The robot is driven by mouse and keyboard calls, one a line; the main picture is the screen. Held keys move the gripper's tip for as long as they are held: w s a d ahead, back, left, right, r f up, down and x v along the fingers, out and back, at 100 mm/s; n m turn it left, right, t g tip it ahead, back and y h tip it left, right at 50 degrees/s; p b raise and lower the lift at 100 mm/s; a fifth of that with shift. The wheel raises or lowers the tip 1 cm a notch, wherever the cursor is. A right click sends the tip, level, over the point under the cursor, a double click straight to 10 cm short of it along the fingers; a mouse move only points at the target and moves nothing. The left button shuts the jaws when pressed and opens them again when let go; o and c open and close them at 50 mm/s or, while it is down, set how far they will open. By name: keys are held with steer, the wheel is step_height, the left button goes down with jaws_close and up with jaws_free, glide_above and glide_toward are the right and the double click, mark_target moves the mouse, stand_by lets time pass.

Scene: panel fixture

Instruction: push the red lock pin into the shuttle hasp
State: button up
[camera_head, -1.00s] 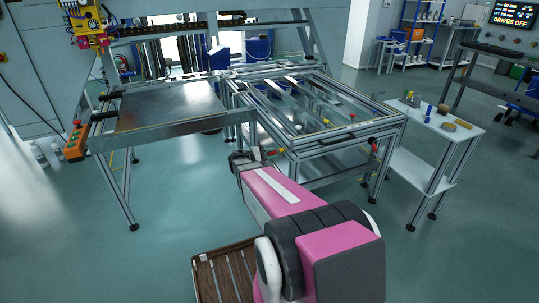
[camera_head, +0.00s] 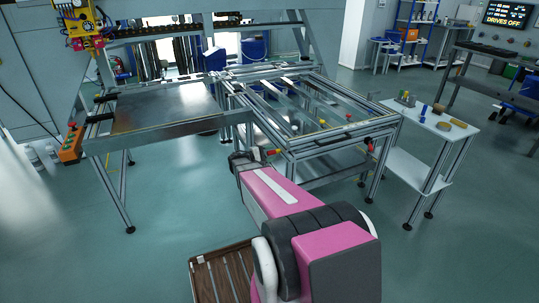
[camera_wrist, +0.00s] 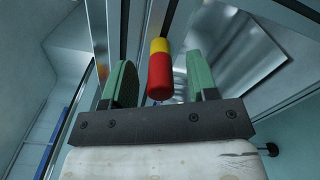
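The red lock pin (camera_wrist: 160,78), a red cylinder with a yellow band at its far end, stands out between my fingers in the wrist view. My gripper (camera_wrist: 161,62) is open, with one green finger pad on each side of the pin and a visible gap on both sides. In the head view my gripper (camera_head: 242,160) is beside the near corner of the frame table. A small red piece (camera_head: 273,152) shows just right of it; I cannot tell if it is the same pin. The shuttle hasp cannot be made out clearly.
The aluminium frame table (camera_head: 330,152) has rails and several small red and yellow fittings. A metal plate table (camera_head: 165,108) with an orange control box (camera_head: 70,146) stands left. A white side table (camera_head: 446,128) holding small parts stands right.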

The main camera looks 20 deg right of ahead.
steer(key=shift+a, duration=0.1)
steer(key=a, duration=1.1)
steer(key=s+a+f+m+g+y, duration=0.2)
steer(key=s+f+m+y, duration=0.1)
steer(key=s+y, duration=0.75)
steer(key=s+a+r+m+t+y, duration=0.1)
steer(key=s+a+r+m+y, duration=0.1)
steer(key=s+a+y, duration=0.5)
steer(key=shift+s+a+r, duration=0.15)
steer(key=shift+s+a, duration=0.35)
steer(key=shift+a, duration=0.6)
steer(key=shift+y, duration=0.25)
